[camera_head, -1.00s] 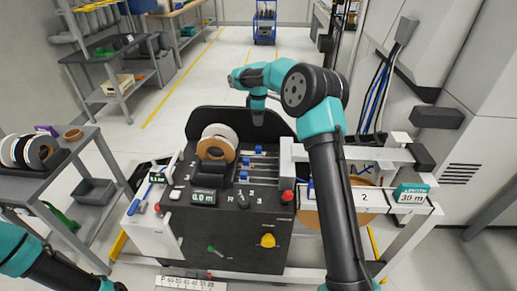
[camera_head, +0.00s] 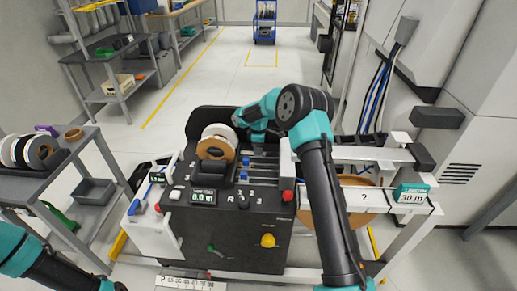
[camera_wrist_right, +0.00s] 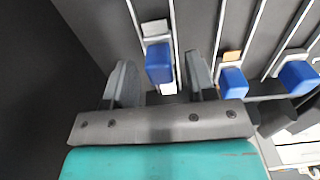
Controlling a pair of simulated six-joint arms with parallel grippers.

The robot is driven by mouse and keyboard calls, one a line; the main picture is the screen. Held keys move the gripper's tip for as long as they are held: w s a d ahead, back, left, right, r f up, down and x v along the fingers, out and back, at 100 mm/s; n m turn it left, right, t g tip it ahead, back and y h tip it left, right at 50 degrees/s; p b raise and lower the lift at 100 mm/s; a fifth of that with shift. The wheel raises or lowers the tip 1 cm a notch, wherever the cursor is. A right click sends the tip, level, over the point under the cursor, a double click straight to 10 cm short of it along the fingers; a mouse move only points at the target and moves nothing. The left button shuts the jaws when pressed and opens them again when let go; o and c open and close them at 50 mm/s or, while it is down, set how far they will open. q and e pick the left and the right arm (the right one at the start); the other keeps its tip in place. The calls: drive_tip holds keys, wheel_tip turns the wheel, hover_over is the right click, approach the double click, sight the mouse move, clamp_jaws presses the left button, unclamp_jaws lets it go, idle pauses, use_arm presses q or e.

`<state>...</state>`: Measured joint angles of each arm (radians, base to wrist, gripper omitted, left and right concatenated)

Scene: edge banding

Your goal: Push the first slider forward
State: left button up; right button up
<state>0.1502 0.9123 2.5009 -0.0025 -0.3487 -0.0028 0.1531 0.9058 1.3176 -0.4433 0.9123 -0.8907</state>
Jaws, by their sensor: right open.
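Three sliders with blue knobs run in slots on the black machine panel (camera_head: 270,172). In the right wrist view, one blue knob (camera_wrist_right: 158,62) lies between the two spread fingers of my right gripper (camera_wrist_right: 155,85); I cannot tell whether they touch it. The second knob (camera_wrist_right: 232,82) is just right of the right finger, and the third (camera_wrist_right: 298,77) is farther right. In the head view, my right gripper (camera_head: 257,138) is low over the far sliders and hides the farthest knob; two knobs (camera_head: 245,161) (camera_head: 244,175) show nearer. My left gripper is out of view.
A tape roll (camera_head: 218,140) stands left of the sliders. A red button (camera_head: 288,195) and a yellow knob (camera_head: 268,240) are on the machine's near side. A white rail (camera_head: 362,197) with a large brown roll below it extends to the right.

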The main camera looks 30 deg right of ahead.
drive_tip(key=shift+f, duration=0.5)
clamp_jaws()
